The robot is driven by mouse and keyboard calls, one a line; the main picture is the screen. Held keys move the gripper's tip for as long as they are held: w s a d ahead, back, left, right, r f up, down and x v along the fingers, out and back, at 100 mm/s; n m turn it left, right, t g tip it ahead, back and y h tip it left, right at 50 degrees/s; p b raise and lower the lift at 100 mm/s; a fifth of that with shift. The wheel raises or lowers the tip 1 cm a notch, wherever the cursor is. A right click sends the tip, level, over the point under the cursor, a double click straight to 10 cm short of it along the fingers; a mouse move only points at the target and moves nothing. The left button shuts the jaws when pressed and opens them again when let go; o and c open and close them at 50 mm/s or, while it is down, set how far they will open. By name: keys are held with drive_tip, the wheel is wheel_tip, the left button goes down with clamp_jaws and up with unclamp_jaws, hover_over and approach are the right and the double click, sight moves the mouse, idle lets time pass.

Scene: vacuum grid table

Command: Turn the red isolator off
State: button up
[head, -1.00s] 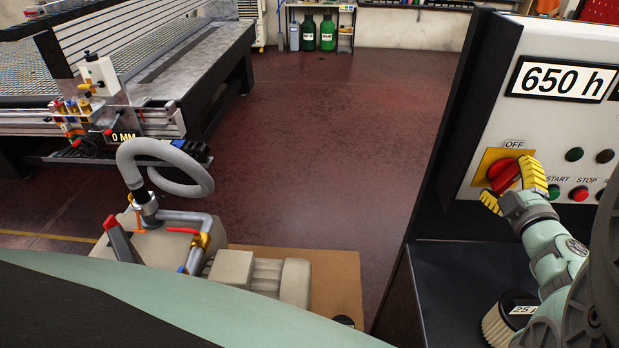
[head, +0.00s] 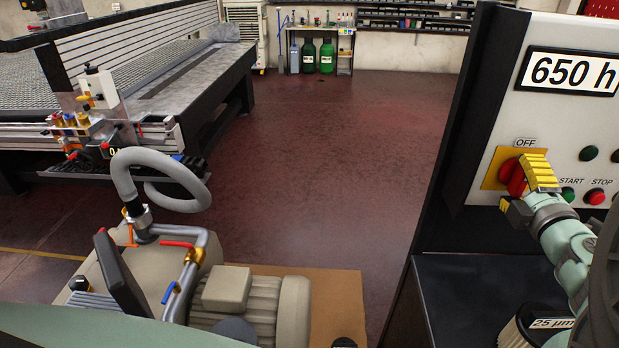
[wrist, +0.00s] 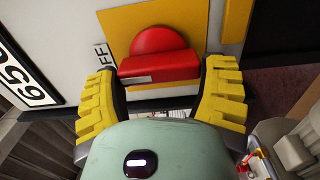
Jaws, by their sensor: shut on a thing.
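The red isolator (head: 512,178) is a round red knob with a raised bar, on a yellow plate (head: 492,177) with an OFF label above it. My gripper (head: 525,187) is at the knob, and its yellow upper finger hides part of it. In the wrist view the isolator's red knob (wrist: 160,60) sits between the two yellow fingers of my gripper (wrist: 161,75), which is shut on it. The bar runs crosswise between the fingers. A pale mark shows near its left end, the side toward the OFF label (wrist: 103,55).
Green START (head: 568,194) and red STOP (head: 594,198) buttons are close to the right of my gripper. A 650 h display (head: 568,72) is above. A filter (head: 540,325) is below the arm. A pump (head: 255,295) stands at lower left; the floor between is clear.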

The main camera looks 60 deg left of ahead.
drive_tip(key=o, duration=1.1)
drive_tip(key=shift+v, duration=6)
